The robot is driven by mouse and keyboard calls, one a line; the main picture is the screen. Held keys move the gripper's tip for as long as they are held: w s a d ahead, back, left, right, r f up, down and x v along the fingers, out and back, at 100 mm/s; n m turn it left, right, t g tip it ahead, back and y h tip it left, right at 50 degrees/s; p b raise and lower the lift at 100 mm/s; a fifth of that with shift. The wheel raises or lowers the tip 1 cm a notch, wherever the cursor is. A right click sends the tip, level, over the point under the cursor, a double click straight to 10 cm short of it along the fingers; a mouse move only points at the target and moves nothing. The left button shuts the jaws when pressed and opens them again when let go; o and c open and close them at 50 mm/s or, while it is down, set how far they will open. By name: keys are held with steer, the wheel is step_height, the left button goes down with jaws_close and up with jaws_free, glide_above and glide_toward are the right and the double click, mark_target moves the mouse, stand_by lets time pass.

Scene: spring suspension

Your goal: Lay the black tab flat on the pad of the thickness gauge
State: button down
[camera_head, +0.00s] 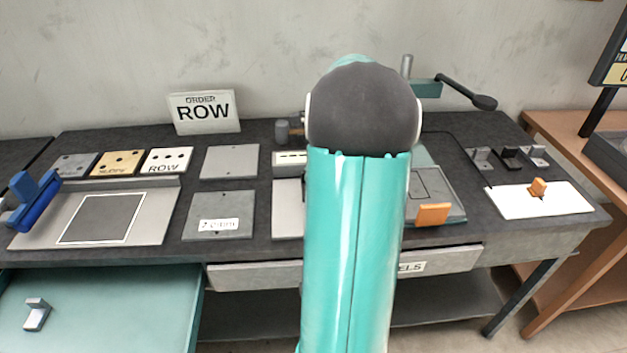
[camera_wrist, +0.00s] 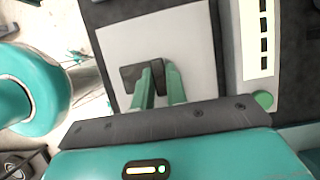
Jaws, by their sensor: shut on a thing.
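My gripper (camera_wrist: 159,70) is shut on the black tab (camera_wrist: 131,78), a small dark piece with one part between the fingertips and a flat part reaching out to the left. The tab is over the pale grey pad (camera_wrist: 118,42) of the thickness gauge in the wrist view; I cannot tell whether it touches. The gauge's white display strip (camera_wrist: 263,40) and green button (camera_wrist: 263,100) are to the right. In the head view, the gauge display (camera_head: 290,158) and part of the pad (camera_head: 287,208) show left of my arm, which hides my gripper and the tab.
Small brackets (camera_head: 508,156) stand at the back right above a white sheet (camera_head: 540,198) with an orange piece. Flat plates (camera_head: 218,215) and a framed board (camera_head: 105,215) lie left. An orange block (camera_head: 432,214) sits right of my arm. An open teal drawer (camera_head: 110,310) is front left.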

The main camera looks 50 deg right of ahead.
steer(key=shift+w+d+f, duration=0.15)
steer(key=shift+d+f, duration=0.6)
steer(key=shift+f, duration=0.3)
steer(key=f, duration=0.2)
steer(key=shift+w+d+f, duration=0.15)
steer(key=shift+w+f, duration=0.05)
steer(key=shift+f, duration=0.45)
steer(key=shift+s+f, duration=0.1)
steer(key=c, duration=1.4)
jaws_free()
steer(key=v, duration=1.2)
